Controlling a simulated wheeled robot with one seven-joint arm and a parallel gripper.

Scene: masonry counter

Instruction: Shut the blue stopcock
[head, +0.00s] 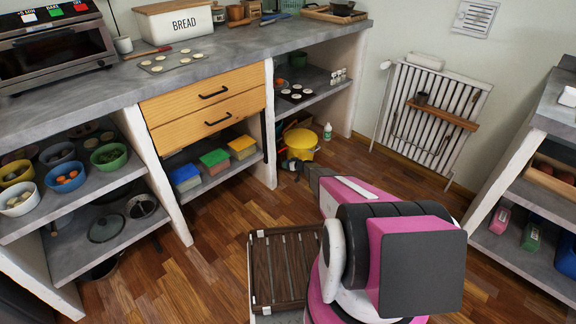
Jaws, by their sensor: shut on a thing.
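My arm reaches from the lower right toward the counter's end wall. My gripper (296,167) is small and dark, low in front of the yellow bucket and close to the white masonry upright. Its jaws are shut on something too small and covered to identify. I cannot make out the blue stopcock in the head view. Whether it is the thing between the jaws, and how its handle is turned, does not show.
The yellow bucket (304,147) stands on the wooden floor behind my gripper. The white upright (262,155) and the shelf with coloured-lidded boxes (214,158) are to its left. A white radiator (425,120) hangs at the back right. A slatted wooden rack (284,268) is nearer.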

